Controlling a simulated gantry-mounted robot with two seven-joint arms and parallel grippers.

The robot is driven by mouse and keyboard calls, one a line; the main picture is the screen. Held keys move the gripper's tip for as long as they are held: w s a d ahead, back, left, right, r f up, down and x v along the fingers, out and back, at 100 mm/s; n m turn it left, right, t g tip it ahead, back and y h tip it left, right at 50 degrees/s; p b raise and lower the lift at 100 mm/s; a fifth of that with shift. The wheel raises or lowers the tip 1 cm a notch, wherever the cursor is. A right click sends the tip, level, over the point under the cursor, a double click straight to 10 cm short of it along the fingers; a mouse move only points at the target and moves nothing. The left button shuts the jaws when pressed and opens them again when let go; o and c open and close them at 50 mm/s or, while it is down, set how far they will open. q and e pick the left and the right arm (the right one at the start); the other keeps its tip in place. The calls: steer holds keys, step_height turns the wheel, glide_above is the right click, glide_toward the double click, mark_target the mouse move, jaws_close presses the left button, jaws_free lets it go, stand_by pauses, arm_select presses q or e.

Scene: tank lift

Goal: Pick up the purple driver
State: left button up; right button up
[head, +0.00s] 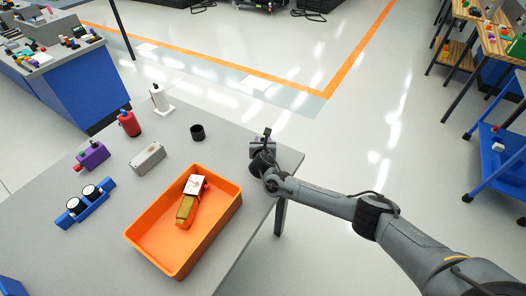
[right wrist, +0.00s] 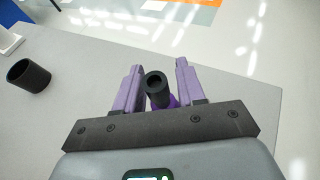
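In the right wrist view, the purple driver (right wrist: 158,92) shows its dark round end toward the camera, with a little purple below it. It is between the two lilac-grey fingers of my right gripper (right wrist: 158,88). The fingers are apart, one on each side, and I see a gap at least on the right side. The driver's lower part is hidden behind the gripper's dark bar. In the head view, my right gripper (head: 264,143) is at the grey table's right corner and mostly hides the driver. My left gripper is not in view.
An orange tray (head: 160,258) with a few items is left of my right arm. A black cup (head: 197,133), grey box (head: 148,158), red bottle (head: 129,123), white stand (head: 159,99), purple box-like item (head: 92,155) and blue holder (head: 73,211) stand farther left.

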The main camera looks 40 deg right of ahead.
steer(key=c, duration=0.5)
